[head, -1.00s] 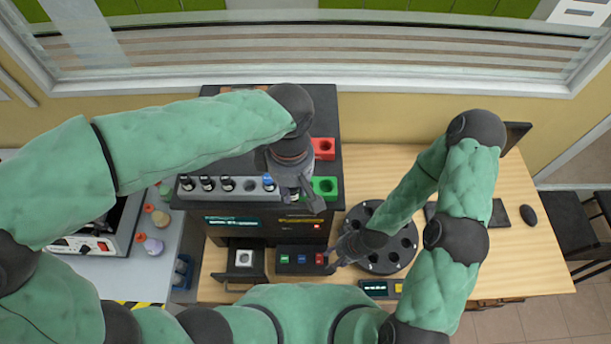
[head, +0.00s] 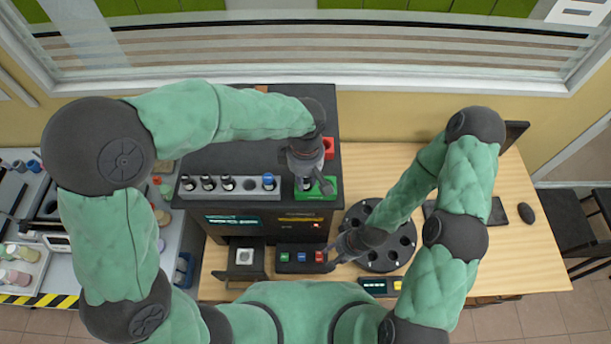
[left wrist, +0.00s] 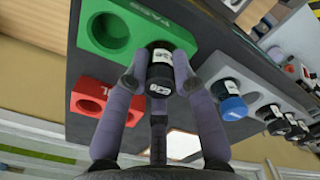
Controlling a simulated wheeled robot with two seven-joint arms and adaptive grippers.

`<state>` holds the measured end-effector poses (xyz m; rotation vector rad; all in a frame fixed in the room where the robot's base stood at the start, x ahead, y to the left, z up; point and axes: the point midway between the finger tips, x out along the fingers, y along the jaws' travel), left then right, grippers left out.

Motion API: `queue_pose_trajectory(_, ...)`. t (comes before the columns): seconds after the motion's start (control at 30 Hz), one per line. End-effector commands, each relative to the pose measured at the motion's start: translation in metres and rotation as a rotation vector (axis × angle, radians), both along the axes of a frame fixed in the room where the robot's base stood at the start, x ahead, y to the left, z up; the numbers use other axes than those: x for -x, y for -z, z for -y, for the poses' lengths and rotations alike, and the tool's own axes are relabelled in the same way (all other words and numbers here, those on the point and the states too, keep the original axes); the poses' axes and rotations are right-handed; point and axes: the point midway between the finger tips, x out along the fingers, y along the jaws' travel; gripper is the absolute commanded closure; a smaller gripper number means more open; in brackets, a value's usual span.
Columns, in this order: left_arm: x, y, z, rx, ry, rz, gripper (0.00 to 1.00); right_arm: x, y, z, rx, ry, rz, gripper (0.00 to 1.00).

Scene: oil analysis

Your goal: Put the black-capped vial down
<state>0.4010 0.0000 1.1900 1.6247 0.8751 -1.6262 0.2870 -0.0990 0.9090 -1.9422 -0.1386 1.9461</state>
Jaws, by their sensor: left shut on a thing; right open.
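The black-capped vial (head: 304,184) is in my left gripper (head: 305,179), above the front edge of the black cabinet. In the left wrist view its black cap and white label (left wrist: 160,75) show between the fingers, which are shut on it. The green block (head: 329,188) is right behind the vial; in the left wrist view one empty round hole of the green block (left wrist: 103,46) shows. The vial overlaps the block's other end; I cannot tell whether its base is in a hole. My right gripper (head: 338,248) is open and empty by the black carousel.
A grey rack (head: 249,190) left of the green block holds several black-capped vials and one blue-capped vial. A red block (head: 328,148) stands behind. The black carousel (head: 385,262) stands on the wooden table to the right.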

Motion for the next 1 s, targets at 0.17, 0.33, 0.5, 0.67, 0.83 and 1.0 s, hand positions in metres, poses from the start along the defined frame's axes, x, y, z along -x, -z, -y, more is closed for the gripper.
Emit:
queue_pose_trajectory(0.17, 0.000, 0.001, 0.000, 0.000, 0.000, 0.000, 1.00, 0.000, 0.000, 0.000, 0.000, 0.000, 0.000, 0.56)
queue_pose_trajectory(0.33, 0.000, 0.004, 0.000, 0.000, 0.000, 0.000, 1.00, 0.000, 0.003, 0.000, 0.000, 0.000, 0.000, 0.56)
queue_pose_trajectory(0.5, 0.000, 0.004, 0.000, 0.000, 0.000, 0.000, 0.50, 0.000, 0.003, 0.000, 0.000, 0.000, 0.000, 0.56)
queue_pose_trajectory(0.67, 0.000, 0.004, 0.000, 0.000, 0.000, 0.000, 0.50, 0.000, 0.003, 0.000, 0.000, 0.000, 0.000, 0.56)
queue_pose_trajectory(0.83, 0.000, 0.003, 0.000, 0.000, 0.000, 0.000, 0.50, 0.000, 0.002, 0.000, 0.000, 0.000, 0.000, 0.56)
queue_pose_trajectory(1.0, -0.001, -0.010, 0.001, 0.003, -0.001, 0.004, 0.50, 0.000, 0.000, 0.000, 0.000, 0.000, 0.000, 0.56)
